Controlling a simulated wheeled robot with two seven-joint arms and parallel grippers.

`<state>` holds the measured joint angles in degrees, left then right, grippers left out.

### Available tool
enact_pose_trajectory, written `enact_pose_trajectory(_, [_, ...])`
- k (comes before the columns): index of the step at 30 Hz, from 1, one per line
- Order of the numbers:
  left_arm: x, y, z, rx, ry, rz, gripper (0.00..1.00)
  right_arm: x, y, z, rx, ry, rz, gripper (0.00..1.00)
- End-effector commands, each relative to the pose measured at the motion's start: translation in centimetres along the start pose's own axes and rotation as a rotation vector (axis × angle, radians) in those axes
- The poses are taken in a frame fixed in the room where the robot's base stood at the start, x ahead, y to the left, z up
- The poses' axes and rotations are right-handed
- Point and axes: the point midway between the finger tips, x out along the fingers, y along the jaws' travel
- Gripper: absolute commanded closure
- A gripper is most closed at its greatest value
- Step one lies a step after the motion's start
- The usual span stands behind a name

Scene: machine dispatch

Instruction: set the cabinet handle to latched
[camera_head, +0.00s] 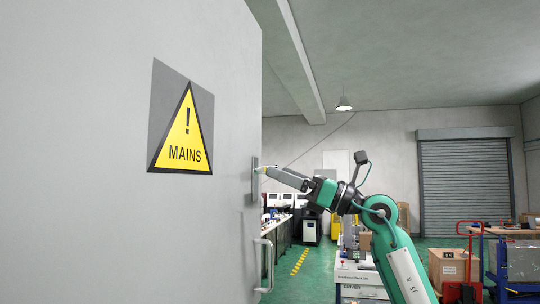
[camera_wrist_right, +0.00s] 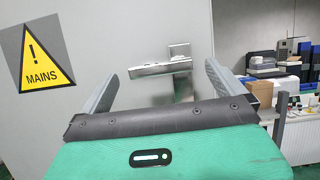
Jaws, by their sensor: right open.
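The grey cabinet (camera_head: 90,230) fills the left of the head view, its face seen at a steep slant. Its metal handle (camera_wrist_right: 160,69) shows in the right wrist view as a lever pointing left from its pivot, nearly level. A backplate (camera_wrist_right: 183,88) is behind it. In the head view the handle's plate (camera_head: 254,186) sits near the door's right edge. My right gripper (camera_head: 264,171) is at the handle. In the wrist view its fingers are spread wide and empty, one on each side of the lever; contact cannot be told. My left gripper is not in view.
A yellow MAINS sign (camera_head: 183,132) is on the cabinet face, and a fixed pull bar (camera_head: 266,263) is below the handle. Benches with equipment (camera_head: 360,275) and a red hand truck (camera_head: 466,265) stand behind, at the right. Green floor shows between them.

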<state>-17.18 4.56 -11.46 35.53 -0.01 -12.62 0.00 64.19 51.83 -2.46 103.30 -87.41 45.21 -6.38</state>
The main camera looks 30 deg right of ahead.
Motion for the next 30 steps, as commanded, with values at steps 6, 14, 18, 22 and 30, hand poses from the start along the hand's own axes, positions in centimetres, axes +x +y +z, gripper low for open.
enact_pose_trajectory(6, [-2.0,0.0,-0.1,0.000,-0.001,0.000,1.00,3.2,0.0,0.3,0.002,-0.001,0.001,0.00])
enact_pose_trajectory(14, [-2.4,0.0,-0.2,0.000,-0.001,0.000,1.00,4.2,0.0,0.0,0.000,-0.001,0.000,0.00])
enact_pose_trajectory(18, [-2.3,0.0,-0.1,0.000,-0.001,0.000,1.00,4.2,0.0,-0.1,0.000,0.000,0.000,0.00])
enact_pose_trajectory(22, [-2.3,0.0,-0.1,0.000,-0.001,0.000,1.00,4.2,0.0,0.0,0.000,0.000,0.000,0.14])
enact_pose_trajectory(30, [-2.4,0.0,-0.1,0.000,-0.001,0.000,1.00,4.2,0.0,0.0,0.000,-0.001,0.000,0.62])
